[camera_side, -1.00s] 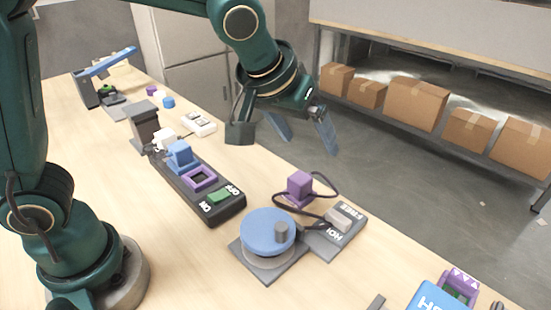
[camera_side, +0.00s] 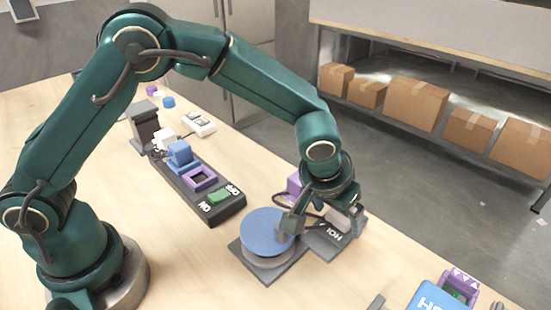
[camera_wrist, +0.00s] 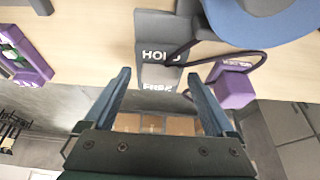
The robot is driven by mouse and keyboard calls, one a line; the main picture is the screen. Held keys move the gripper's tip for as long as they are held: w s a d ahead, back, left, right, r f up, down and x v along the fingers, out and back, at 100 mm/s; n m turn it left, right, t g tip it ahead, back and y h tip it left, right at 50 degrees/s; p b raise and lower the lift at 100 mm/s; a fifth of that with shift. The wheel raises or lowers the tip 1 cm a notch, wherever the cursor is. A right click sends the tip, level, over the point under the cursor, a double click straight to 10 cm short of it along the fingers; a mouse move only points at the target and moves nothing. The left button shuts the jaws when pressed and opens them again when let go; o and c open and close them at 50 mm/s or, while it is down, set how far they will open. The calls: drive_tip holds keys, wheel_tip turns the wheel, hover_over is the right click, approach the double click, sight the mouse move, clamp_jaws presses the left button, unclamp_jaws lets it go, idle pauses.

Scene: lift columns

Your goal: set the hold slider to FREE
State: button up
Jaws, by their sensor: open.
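The hold slider's dark plate (camera_side: 326,243) lies beside the blue turntable, with white HOLD lettering facing the near side. In the wrist view the plate (camera_wrist: 158,25) shows HOLD, then a plain grey slider block (camera_wrist: 157,74), then FREE partly visible at the far end. The block lies between the two labels; its exact setting is hard to tell. My gripper (camera_wrist: 158,76) is open, with its two blue fingers on either side of the plate. In the side view my wrist hides the block and the FREE label. I cannot tell whether the fingers touch anything.
The blue turntable (camera_side: 263,232) stands close to the left of the plate. A purple block (camera_wrist: 234,90) with a dark looping cable lies near the right finger. A dark switch strip (camera_side: 216,208) lies further left. A purple-edged box (camera_side: 458,285) stands at the lower right.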

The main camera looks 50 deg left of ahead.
sight(339, 216)
clamp_jaws()
drive_tip(key=shift+w, duration=1.6)
unclamp_jaws()
drive_tip(key=shift+v, duration=2.55)
drive_tip(key=shift+s, duration=0.1)
